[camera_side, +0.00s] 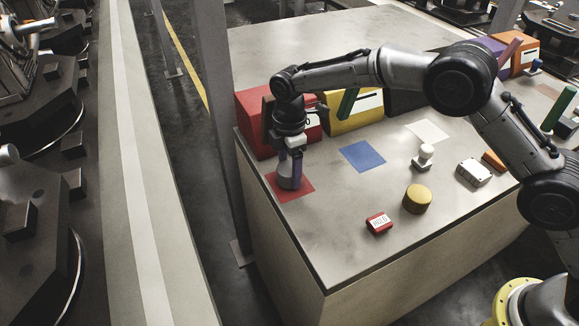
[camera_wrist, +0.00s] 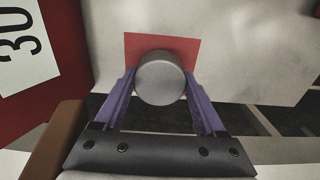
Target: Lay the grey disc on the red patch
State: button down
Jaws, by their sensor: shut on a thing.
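The grey disc (camera_wrist: 160,80) is between the two purple fingers of my gripper (camera_wrist: 161,92) in the wrist view, and the fingers are shut on its sides. The red patch (camera_wrist: 187,44) lies behind and partly under the disc in that view. In the side view the red patch (camera_side: 303,189) is flat on the table near its left edge. My gripper (camera_side: 289,182) points down over the patch there, with the grey disc (camera_side: 288,184) low between its fingers. I cannot tell whether the disc touches the patch.
A red bin (camera_side: 255,125) stands close behind my gripper, with a yellow bin (camera_side: 352,120) to its right. A blue patch (camera_side: 362,156) and a white patch (camera_side: 428,131) lie on the table.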

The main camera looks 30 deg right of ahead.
jog(key=shift+f, duration=0.55)
dwell(0.4)
grip_release()
